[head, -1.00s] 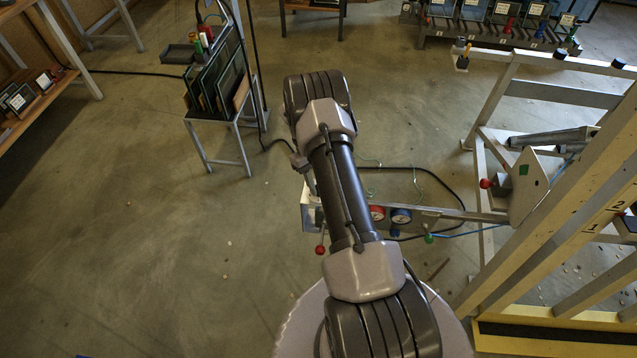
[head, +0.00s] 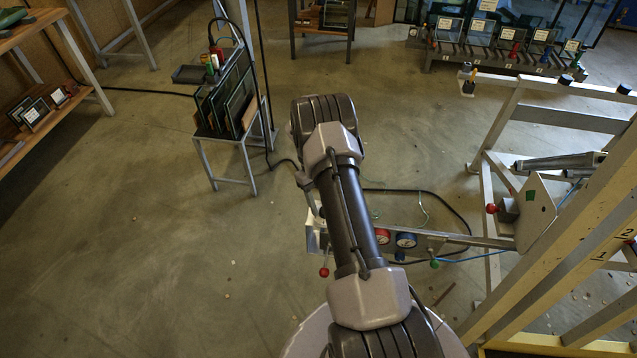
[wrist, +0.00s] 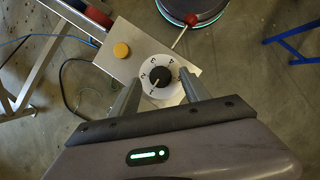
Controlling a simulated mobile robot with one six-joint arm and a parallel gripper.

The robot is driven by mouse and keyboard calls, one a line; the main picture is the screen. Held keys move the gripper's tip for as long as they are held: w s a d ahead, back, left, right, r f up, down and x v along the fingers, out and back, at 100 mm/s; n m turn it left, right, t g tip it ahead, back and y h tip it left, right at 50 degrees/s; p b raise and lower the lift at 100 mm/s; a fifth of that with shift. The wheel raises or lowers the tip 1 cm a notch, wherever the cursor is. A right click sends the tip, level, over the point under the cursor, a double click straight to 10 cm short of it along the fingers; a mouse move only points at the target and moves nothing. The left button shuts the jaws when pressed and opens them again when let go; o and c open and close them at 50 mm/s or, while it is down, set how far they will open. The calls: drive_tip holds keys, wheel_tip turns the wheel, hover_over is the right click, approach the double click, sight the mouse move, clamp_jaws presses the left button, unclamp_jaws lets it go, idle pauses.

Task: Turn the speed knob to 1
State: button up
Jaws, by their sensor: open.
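The speed knob (wrist: 158,76) is black and sits on a round white dial (wrist: 172,90) with printed digits, on a pale box plate. In the wrist view the digits 1, 2, 3 and 4 run round its left and upper side. Its pointer mark is too small to read surely. My gripper (wrist: 160,79) is open, with one finger on each side of the dial. The knob lies between the fingers in the picture; I see no contact, and the height gap is unclear. In the head view my arm hides the knob and gripper.
A yellow button (wrist: 122,50) sits beside the dial. A red-balled lever (wrist: 191,20) stands at the box's far edge; it also shows in the head view (head: 324,272). A red gauge (head: 383,236) and blue gauge (head: 405,240) lie along the rail. Open floor lies left.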

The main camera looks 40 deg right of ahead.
drive_tip(key=p+v, duration=0.4)
drive_tip(key=v, duration=1.2)
drive_tip(key=shift+s, duration=0.1)
